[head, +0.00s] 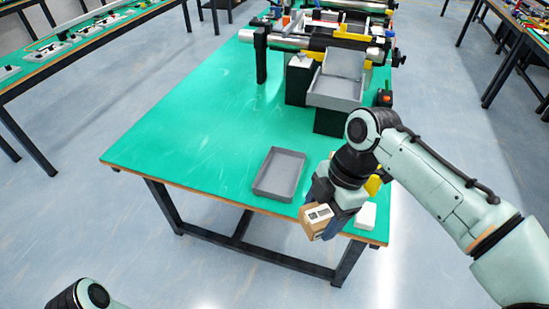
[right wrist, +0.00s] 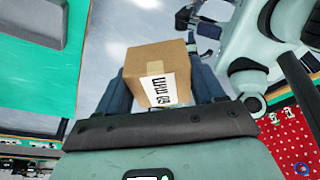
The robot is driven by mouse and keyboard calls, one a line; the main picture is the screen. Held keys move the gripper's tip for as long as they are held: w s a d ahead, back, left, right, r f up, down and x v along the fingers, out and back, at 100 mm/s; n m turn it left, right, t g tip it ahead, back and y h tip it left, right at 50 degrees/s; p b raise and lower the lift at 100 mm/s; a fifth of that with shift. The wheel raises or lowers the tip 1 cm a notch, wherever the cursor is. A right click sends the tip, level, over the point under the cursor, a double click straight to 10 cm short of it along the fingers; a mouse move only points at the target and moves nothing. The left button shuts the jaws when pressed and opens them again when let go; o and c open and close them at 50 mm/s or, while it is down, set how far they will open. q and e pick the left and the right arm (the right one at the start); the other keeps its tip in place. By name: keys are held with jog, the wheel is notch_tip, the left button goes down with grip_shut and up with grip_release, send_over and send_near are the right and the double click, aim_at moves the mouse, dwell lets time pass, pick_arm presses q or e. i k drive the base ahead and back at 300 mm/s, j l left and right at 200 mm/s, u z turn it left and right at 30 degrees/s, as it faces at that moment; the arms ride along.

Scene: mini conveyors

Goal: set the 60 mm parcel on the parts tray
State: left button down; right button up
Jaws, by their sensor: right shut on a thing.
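The 60 mm parcel is a small brown cardboard box (head: 316,221) with a white label. My right gripper (head: 328,212) is shut on it near the front right corner of the green table, at the table's edge. The parts tray is a shallow grey empty tray (head: 279,173) on the table, to the left of and beyond the parcel. A corner of a grey tray (right wrist: 32,20) shows in the right wrist view. Only a small part of my left arm shows at the bottom left; its gripper is out of view.
A white box (head: 366,215) sits near the table's right edge beside my right gripper. Grey bins (head: 336,90) and a conveyor (head: 325,40) stand at the back. The green table (head: 190,130) is clear to the left of the tray.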

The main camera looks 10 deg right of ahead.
aim_at(280, 176)
jog(key=i, duration=1.05)
